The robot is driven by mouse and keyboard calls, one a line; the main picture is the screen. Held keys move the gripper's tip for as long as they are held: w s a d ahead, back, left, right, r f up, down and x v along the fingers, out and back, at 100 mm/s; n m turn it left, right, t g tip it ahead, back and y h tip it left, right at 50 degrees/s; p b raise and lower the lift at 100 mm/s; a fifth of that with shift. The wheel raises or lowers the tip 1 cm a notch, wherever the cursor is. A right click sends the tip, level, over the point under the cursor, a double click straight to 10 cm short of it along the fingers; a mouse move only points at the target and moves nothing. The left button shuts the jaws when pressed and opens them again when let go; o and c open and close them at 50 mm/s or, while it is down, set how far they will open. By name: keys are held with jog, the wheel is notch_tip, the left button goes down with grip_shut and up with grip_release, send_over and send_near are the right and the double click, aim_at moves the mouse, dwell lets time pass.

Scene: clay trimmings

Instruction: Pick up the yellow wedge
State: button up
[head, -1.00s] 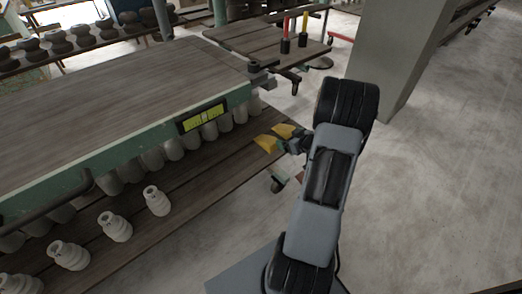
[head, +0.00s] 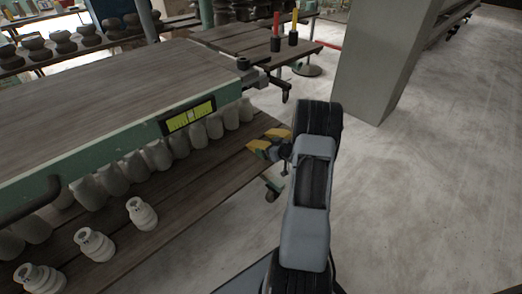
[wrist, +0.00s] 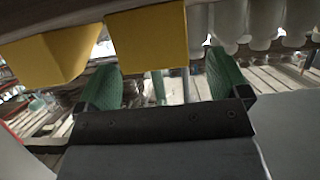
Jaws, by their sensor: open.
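Two yellow pieces show at the end of the lower wooden shelf, and I cannot tell for sure which is the yellow wedge. In the head view one yellow piece (head: 279,133) is farther back, and the other yellow piece (head: 258,145) is nearer and to its left. In the wrist view one yellow block (wrist: 148,38) is ahead, between the lines of my green fingers, and a slanted yellow piece (wrist: 48,58) is at upper left. My gripper (wrist: 162,65) is open with nothing held. In the head view my gripper (head: 274,150) is beside the yellow pieces, partly hiding them.
The lower wooden shelf (head: 185,205) holds grey pots and several white jars (head: 142,213). Above it is a green-edged table (head: 110,80) with a yellow-green display (head: 189,117). A concrete pillar (head: 380,60) stands behind my arm. The floor at right is clear.

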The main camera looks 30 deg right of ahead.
aim_at(265, 146)
jog(key=b+x, duration=0.1)
jog(key=x, duration=0.3)
jog(key=shift+d+f+b, duration=0.15)
jog(key=shift+f+b, duration=0.05)
jog(key=shift+b, duration=0.15)
jog(key=shift+c, duration=0.3)
jog(key=shift+r, duration=0.1)
jog(key=c, duration=1.1)
